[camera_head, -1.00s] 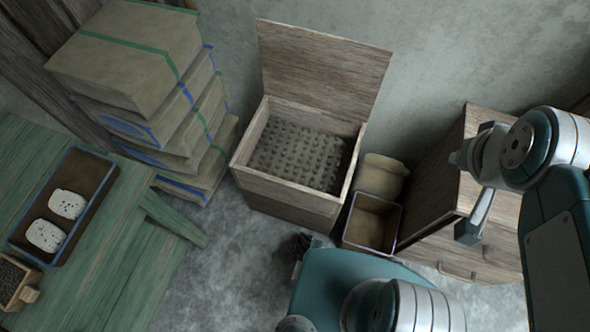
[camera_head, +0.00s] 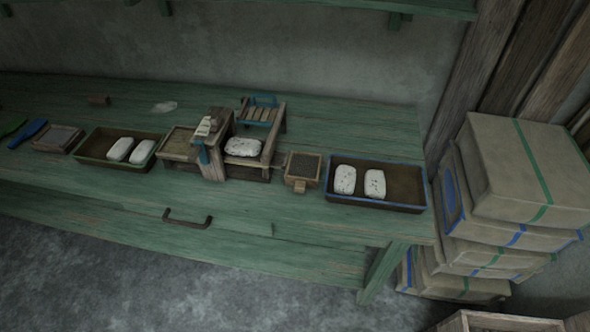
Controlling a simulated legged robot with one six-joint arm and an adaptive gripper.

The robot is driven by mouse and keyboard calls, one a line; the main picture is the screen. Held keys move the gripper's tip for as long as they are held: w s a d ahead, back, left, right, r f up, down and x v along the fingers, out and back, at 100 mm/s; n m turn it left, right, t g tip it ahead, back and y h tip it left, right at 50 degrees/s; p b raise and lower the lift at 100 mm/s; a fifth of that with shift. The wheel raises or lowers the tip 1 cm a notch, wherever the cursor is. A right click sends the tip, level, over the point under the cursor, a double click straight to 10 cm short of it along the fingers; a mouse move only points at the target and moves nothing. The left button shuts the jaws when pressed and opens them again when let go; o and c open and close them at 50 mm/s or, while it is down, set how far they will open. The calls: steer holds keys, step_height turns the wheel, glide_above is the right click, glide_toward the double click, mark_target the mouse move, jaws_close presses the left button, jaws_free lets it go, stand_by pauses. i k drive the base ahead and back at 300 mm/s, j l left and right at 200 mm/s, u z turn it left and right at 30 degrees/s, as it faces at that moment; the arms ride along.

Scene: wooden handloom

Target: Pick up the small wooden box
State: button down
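A small wooden box (camera_head: 300,184) with a dark, grainy top and a little block at its front stands on the green workbench (camera_head: 330,231), just left of a blue-rimmed tray. Another small, shallow wooden box (camera_head: 58,138) lies at the left end of the bench. I cannot tell which of the two the task names. My gripper and arm are not in view.
A blue-rimmed tray (camera_head: 402,190) and a green tray (camera_head: 97,148) each hold two white speckled blocks. A wooden device (camera_head: 215,165) stands mid-bench. Wrapped packages (camera_head: 532,180) are stacked right of the bench.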

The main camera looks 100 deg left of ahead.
mark_target(304, 168)
steer(key=k+u, duration=0.25)
steer(key=u, duration=0.2)
steer(key=k+j+u, duration=0.2)
steer(key=u, duration=2.3)
steer(key=i+j+z, duration=0.1)
steer(key=i+z, duration=0.2)
steer(key=i, duration=0.15)
steer(key=i+j+z, duration=0.25)
steer(key=i, duration=0.2)
